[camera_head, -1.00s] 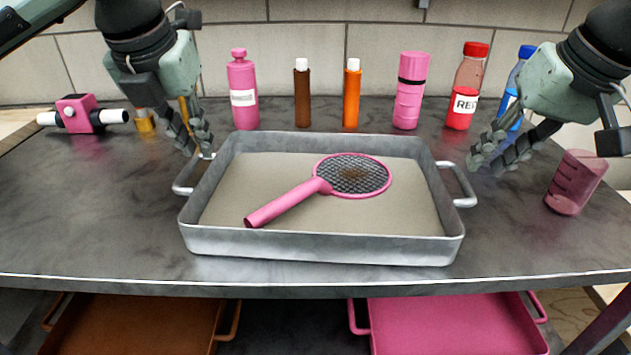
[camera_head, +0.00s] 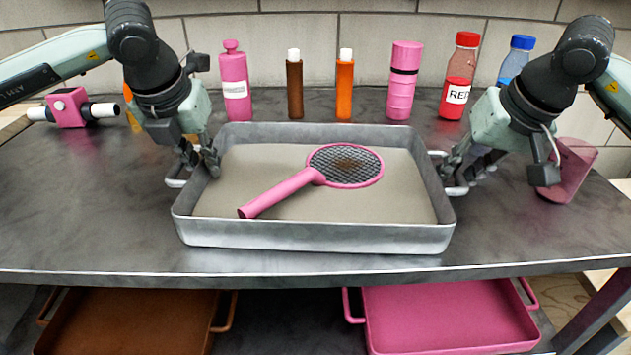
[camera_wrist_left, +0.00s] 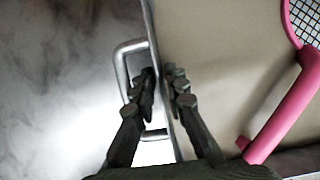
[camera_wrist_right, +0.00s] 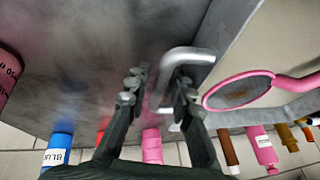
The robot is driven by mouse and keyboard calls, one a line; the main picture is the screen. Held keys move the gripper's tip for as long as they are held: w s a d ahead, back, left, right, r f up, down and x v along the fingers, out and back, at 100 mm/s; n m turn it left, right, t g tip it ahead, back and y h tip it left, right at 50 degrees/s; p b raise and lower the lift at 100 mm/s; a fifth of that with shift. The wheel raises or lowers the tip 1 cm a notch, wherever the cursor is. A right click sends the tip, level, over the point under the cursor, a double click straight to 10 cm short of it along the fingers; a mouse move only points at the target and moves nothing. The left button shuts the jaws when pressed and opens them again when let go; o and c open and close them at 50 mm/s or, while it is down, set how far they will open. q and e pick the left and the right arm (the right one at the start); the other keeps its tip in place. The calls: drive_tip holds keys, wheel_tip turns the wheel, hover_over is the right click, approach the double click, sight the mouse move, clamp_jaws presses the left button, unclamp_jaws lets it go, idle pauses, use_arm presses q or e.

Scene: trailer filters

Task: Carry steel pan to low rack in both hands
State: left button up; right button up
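The grey steel pan (camera_head: 320,236) sits on the dark table top with a pink-handled mesh strainer (camera_head: 346,166) inside it. My left gripper (camera_head: 200,162) is at the pan's left end; in the left wrist view its fingers (camera_wrist_left: 162,85) straddle the wall, one in the handle loop (camera_wrist_left: 126,60), one inside the pan. Whether they press on the wall is unclear. My right gripper (camera_head: 470,170) is at the right handle (camera_head: 458,190). In the right wrist view its fingers (camera_wrist_right: 158,88) are apart, on either side of the handle bar (camera_wrist_right: 190,54).
Below the table top are a brown tray (camera_head: 140,320) and a pink tray (camera_head: 450,315). Several bottles, including a pink bottle (camera_head: 234,85) and a red bottle (camera_head: 458,85), stand behind the pan. A pink cup (camera_head: 570,175) is close to my right gripper.

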drive_tip(key=shift+c, duration=0.6)
clamp_jaws()
drive_tip(key=shift+r, duration=0.1)
